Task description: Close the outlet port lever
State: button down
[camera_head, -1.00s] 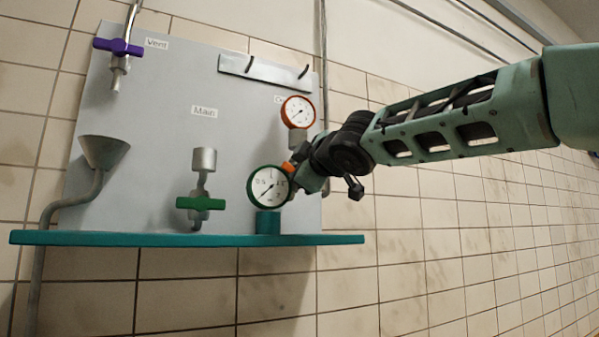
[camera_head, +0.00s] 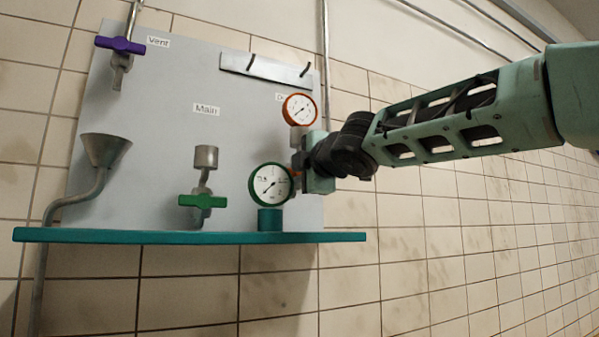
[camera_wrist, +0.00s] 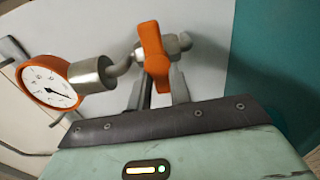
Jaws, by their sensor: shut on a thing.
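The orange lever (camera_wrist: 152,52) of the outlet port shows in the wrist view on a bent metal pipe fitting (camera_wrist: 120,66). My gripper (camera_wrist: 161,88) is shut on the lever, with a finger at each side of its lower part. In the head view my gripper (camera_head: 301,164) is at the board's right edge, beside the green-rimmed gauge and below the orange-rimmed gauge (camera_head: 299,109). That gauge also shows in the wrist view (camera_wrist: 48,85), joined to the fitting. In the head view the lever is mostly hidden by my gripper and the green-rimmed gauge.
The grey board (camera_head: 150,185) also bears a purple Vent lever (camera_head: 120,45), a green Main lever (camera_head: 202,201) and a funnel (camera_head: 105,150). The green-rimmed gauge (camera_head: 271,184) stands close left of my gripper. A teal shelf (camera_head: 190,237) runs below. The right side is open before the tiled wall.

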jog(key=shift+f, duration=0.1)
jog(key=c, duration=1.3)
grip_release()
jog(key=shift+s, duration=0.1)
jog(key=b+v, duration=0.2)
jog(key=v, duration=1.5)
jog(key=shift+s, duration=0.1)
